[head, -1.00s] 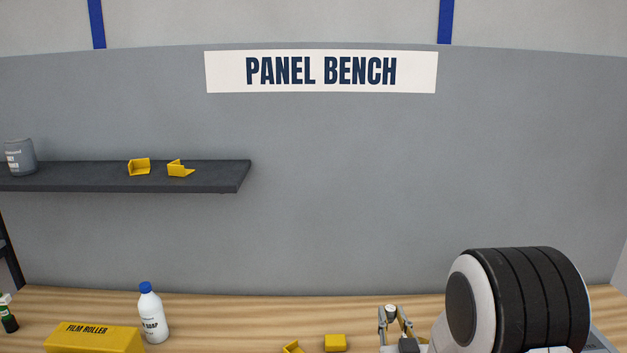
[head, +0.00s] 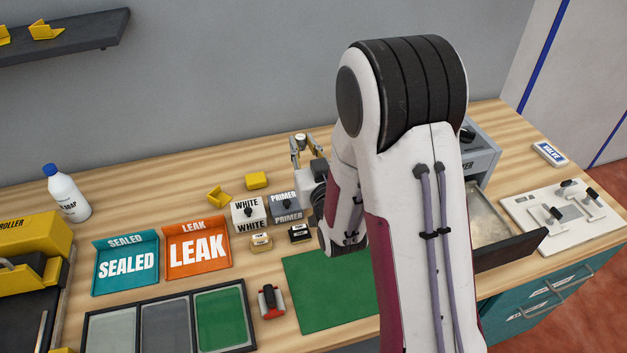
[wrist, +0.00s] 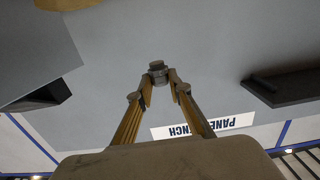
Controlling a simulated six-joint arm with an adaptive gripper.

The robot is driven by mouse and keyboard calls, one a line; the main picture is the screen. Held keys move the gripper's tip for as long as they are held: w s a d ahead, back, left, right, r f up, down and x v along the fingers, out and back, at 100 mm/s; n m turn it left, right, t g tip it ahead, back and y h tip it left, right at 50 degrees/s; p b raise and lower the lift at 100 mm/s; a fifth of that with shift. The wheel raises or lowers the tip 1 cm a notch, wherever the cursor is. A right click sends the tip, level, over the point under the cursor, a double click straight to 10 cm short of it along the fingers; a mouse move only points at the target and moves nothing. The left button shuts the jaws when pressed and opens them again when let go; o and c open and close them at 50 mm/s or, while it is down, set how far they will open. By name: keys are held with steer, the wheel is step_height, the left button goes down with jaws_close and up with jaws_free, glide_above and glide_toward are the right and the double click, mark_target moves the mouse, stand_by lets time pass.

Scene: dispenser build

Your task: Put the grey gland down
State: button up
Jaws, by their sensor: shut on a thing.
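My gripper (head: 300,147) shows in the head view above the back of the bench, left of my arm, with its fingers pointing up. It is shut on a small grey gland (head: 300,138) at the fingertips, held clear of the bench top. In the wrist view the gland (wrist: 157,70) is a short, stepped round piece between the two fingertips (wrist: 159,84), with the grey wall behind it. The wrist picture shows the wall sign upside down. My arm hides part of the bench and part of the green mat (head: 325,290).
SEALED tray (head: 126,263), LEAK tray (head: 198,247) and a dark divided tray (head: 140,308) stand left. WHITE (head: 248,213) and PRIMER (head: 286,205) boxes and yellow pieces (head: 257,180) lie near my gripper. A white clamp plate (head: 565,215) is at right. The mat's visible part is bare.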

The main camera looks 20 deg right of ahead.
steer(key=s+a+f+n+g+y, duration=0.45)
steer(key=s+f+n+y, duration=0.3)
steer(key=s+y, duration=0.4)
steer(key=s+r+n+g+y, duration=0.2)
steer(key=s+n, duration=0.1)
steer(key=s, duration=0.6)
steer(key=s+d+f+m+t+h, duration=0.1)
steer(key=s+d+f, duration=0.2)
steer(key=d, duration=0.3)
steer(key=s+d+f+m+t+h, duration=0.2)
steer(key=s+d+f, duration=0.1)
steer(key=d, duration=0.4)
steer(key=shift+s+f, duration=0.15)
steer(key=shift+s, duration=0.5)
steer(key=shift+m+h, duration=0.25)
steer(key=shift+f, duration=2.2)
